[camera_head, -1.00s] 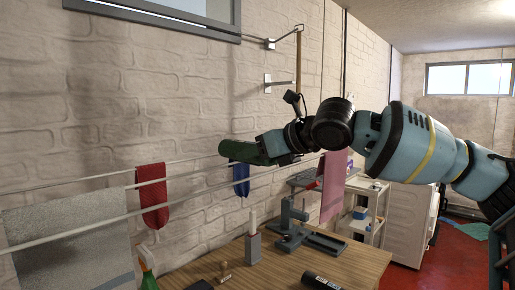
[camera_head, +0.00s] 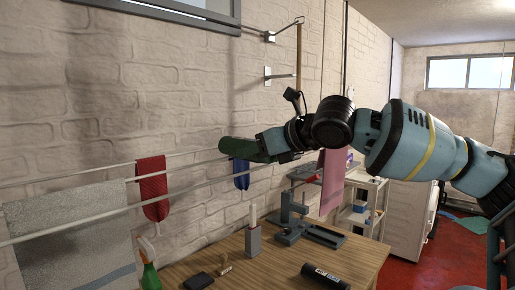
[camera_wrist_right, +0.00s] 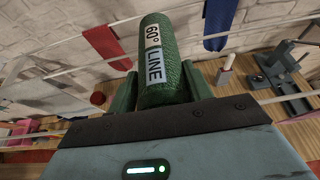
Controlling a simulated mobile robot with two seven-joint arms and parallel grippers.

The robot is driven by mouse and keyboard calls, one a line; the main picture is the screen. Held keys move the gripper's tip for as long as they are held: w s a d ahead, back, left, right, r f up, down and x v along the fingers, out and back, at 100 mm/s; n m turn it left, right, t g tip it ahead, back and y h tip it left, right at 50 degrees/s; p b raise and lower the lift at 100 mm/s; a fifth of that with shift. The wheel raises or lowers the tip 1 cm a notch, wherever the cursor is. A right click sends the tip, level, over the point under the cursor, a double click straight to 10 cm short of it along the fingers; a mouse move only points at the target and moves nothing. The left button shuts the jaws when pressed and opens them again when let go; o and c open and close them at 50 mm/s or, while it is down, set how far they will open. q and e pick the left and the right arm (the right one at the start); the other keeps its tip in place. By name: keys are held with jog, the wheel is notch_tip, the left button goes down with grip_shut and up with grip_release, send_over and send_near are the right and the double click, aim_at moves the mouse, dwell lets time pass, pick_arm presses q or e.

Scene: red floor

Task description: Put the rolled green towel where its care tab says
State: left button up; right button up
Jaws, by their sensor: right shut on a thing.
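The rolled green towel (camera_head: 236,146) is held in my right gripper (camera_head: 268,148), well above the workbench. In the right wrist view the towel (camera_wrist_right: 165,85) lies between the two fingers of my right gripper (camera_wrist_right: 160,92), its end pointing away from the palm. A pale care tab (camera_wrist_right: 153,53) on it reads "60°" and "LINE". Two thin drying lines (camera_head: 75,222) run along the brick wall. In the head view the towel overlaps the lines; I cannot tell whether it touches them. My left gripper is not in view.
A red cloth (camera_head: 153,187), a blue cloth (camera_head: 242,174) and a grey towel (camera_head: 60,255) hang at the lines. Below is a wooden workbench (camera_head: 265,272) with a green spray bottle (camera_head: 150,276), a black can (camera_head: 325,277) and a grey stand. A pink cloth (camera_head: 332,185) hangs further right.

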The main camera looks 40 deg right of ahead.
jog(key=o, duration=1.1)
jog(key=shift+s, duration=0.1)
jog(key=shift+v, duration=3.85)
